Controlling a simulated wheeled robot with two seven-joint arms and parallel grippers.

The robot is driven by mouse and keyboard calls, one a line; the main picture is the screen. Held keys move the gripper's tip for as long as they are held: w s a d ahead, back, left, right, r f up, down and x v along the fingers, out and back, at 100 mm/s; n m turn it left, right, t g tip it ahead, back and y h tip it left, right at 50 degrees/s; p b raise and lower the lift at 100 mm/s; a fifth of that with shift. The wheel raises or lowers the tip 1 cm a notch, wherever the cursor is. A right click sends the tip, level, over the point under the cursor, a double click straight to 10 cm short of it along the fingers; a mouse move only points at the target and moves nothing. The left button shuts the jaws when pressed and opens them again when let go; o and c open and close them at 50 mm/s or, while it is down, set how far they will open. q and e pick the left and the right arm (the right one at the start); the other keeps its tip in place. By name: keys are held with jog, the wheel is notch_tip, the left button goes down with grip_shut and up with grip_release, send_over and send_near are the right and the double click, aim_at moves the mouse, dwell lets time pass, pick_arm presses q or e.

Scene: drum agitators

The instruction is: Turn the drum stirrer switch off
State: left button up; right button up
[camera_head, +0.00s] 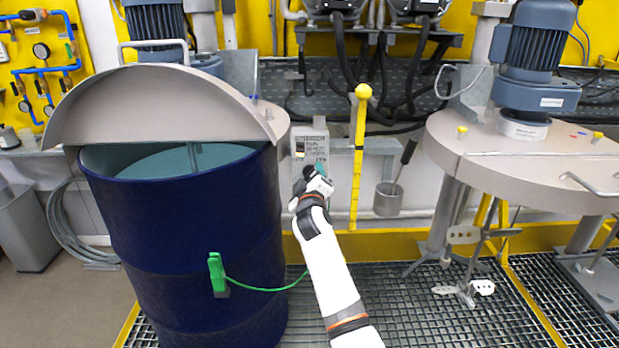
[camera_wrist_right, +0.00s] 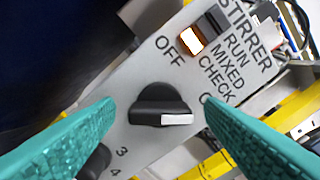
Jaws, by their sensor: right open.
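The stirrer switch is a black rotary knob (camera_wrist_right: 158,104) on a grey panel (camera_wrist_right: 150,65); the panel also shows in the head view (camera_head: 310,140). The knob's white pointer end faces right in the wrist view, toward a label mostly hidden by a finger, away from the "OFF" print at upper left. A small lamp (camera_wrist_right: 190,40) glows orange-white near "OFF". My right gripper (camera_head: 318,178) is at the panel. Its teal fingers (camera_wrist_right: 160,112) are open, one on each side of the knob, with visible gaps. My left gripper is not in view.
A blue drum (camera_head: 185,225) with a raised half lid (camera_head: 160,108) stands left of my right arm. A green clamp (camera_head: 217,272) on it trails a green cable. A yellow post (camera_head: 357,160) stands just right of the panel. An agitator lid (camera_head: 500,140) is farther right.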

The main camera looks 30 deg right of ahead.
jog(key=shift+w+d, duration=0.2)
jog(key=shift+w, duration=0.15)
jog(key=shift+c, duration=0.2)
jog(key=c, duration=0.9)
jog(key=shift+c, duration=0.2)
